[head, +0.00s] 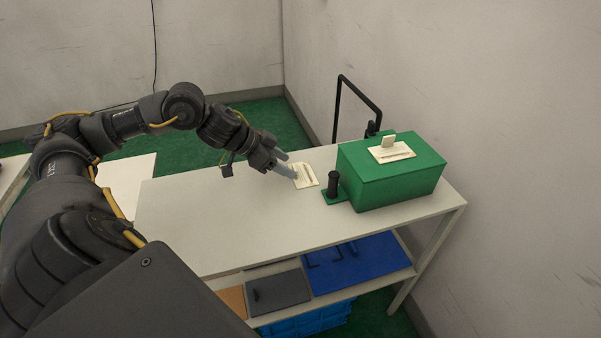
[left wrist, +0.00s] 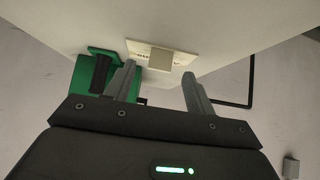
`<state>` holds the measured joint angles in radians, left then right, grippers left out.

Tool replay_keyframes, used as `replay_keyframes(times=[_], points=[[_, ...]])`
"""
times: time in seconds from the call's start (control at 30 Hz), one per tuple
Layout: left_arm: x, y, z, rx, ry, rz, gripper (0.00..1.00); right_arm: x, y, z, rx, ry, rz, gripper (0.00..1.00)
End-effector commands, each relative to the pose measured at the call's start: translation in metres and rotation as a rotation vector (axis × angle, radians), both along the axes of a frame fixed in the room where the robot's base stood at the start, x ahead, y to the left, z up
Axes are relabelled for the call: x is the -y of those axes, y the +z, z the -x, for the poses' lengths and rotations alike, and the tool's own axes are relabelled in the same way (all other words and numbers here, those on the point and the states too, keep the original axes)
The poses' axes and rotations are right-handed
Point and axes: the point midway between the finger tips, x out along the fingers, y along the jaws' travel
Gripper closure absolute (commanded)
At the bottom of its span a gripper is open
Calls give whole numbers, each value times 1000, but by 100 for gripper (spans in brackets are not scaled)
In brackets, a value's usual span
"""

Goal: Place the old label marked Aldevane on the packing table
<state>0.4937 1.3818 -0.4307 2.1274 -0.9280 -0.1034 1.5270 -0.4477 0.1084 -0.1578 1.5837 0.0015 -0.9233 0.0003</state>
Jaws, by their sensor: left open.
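A cream label plate (head: 306,178) with a raised tab lies on the white packing table (head: 220,215), left of the green box. Its dark lettering is too small to read in the head view. In the left wrist view the plate (left wrist: 134,47) shows a few letters, the rest hidden by its tab (left wrist: 160,60). I cannot tell whether it reads Aldevane. A second cream label (head: 391,154) with an upright tab is on top of the green box (head: 385,185); its name is unreadable too. My left gripper (head: 291,169) is open at the first plate, its fingers on either side of the tab.
A black post (head: 333,184) on a green base stands between the plate and the green box. A bent black bar (head: 362,92) rises behind the table. A lower shelf holds a blue mat (head: 362,262) and a grey panel (head: 277,291). The table's left part is clear.

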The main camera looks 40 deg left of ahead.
Motion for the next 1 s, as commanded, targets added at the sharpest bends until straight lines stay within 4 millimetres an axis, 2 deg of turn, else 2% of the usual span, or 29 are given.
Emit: replay_keyframes(times=[0.2, 0.47, 0.87, 1.0], points=[[10, -17, -14, 0, 0, 2, 45, 1, -3, 2, -7, 0, 1, 50], [11, -18, -15, 0, 1, -1, 45, 0, 0, -1, 2, 0, 0, 50], [11, -18, -15, -1, 0, -1, 97, 0, 1, -4, 7, 1, 0, 50], [11, -18, -15, -1, 0, -1, 97, 0, 1, -3, 6, 1, 0, 50]])
